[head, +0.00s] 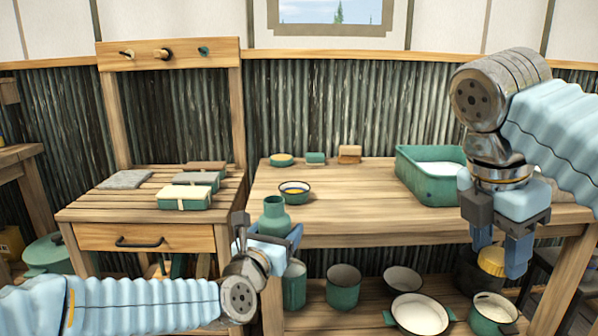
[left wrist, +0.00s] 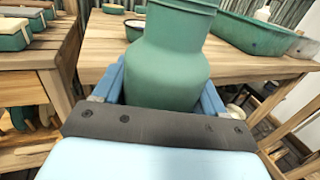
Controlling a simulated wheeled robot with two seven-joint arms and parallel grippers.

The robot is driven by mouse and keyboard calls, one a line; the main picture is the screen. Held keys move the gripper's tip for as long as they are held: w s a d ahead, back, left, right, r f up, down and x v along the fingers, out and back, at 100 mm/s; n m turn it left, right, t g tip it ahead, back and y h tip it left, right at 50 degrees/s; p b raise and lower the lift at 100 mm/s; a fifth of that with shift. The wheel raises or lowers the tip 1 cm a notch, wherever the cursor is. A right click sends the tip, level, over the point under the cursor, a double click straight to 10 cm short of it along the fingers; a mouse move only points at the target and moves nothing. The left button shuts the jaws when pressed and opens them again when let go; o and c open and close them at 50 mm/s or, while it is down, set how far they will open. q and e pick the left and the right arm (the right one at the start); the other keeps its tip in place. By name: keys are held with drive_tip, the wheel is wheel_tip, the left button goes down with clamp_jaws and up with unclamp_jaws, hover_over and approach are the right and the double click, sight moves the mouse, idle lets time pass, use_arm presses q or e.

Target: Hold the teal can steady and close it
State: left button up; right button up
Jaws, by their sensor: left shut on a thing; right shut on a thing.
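The teal can (head: 273,217) has a wide body and a narrower neck, and it stands upright in my left gripper (head: 272,236) in front of the bench. In the left wrist view the can (left wrist: 168,62) fills the space between the blue fingers of the left gripper (left wrist: 165,92). Its neck is bare at the top, and its lower part is hidden by the gripper. My right gripper (head: 500,250) points down at the right, well apart from the can. It is shut on a yellow lid (head: 491,261), partly hidden by the fingers.
A wooden bench (head: 350,215) stands behind the can, with a bowl (head: 294,190), small boxes and a green basin (head: 432,190) on it. Pots and bowls fill its lower shelf (head: 375,318). A slatted table (head: 90,207) with lidded boxes stands left. The bench's middle is clear.

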use_arm(q)
drive_tip(key=w+a+f+n+y, duration=0.1)
drive_tip(key=a+f+y, duration=0.1)
drive_tip(key=a+f, duration=0.6)
drive_tip(key=w+a+f+n+y, duration=0.1)
drive_tip(key=a+f+n+y, duration=0.1)
drive_tip(key=a+f, duration=0.6)
wheel_tip(320, 180, down, 5)
drive_tip(key=shift+r+n+t+y, duration=0.1)
drive_tip(key=shift+n+t+y, duration=0.25)
drive_tip(key=shift+y, duration=0.45)
drive_tip(key=shift+a, duration=0.1)
use_arm(e)
drive_tip(key=w+a+f+m+g, duration=0.2)
drive_tip(key=w+f+m, duration=0.35)
drive_tip(key=f, duration=0.65)
drive_tip(key=w+a+f+m+g, duration=0.1)
drive_tip(key=w+f+m, duration=0.4)
drive_tip(key=f, duration=0.6)
use_arm(q)
drive_tip(key=shift+r, duration=0.25)
use_arm(e)
wheel_tip(320, 180, down, 24)
drive_tip(key=s+a+m+g+y, duration=0.1)
drive_tip(key=a+m+y, duration=0.1)
drive_tip(key=m, duration=0.8)
drive_tip(key=shift+s+a+r+y, duration=0.2)
drive_tip(key=shift+s+r+y, duration=0.1)
drive_tip(key=shift+y, duration=0.3)
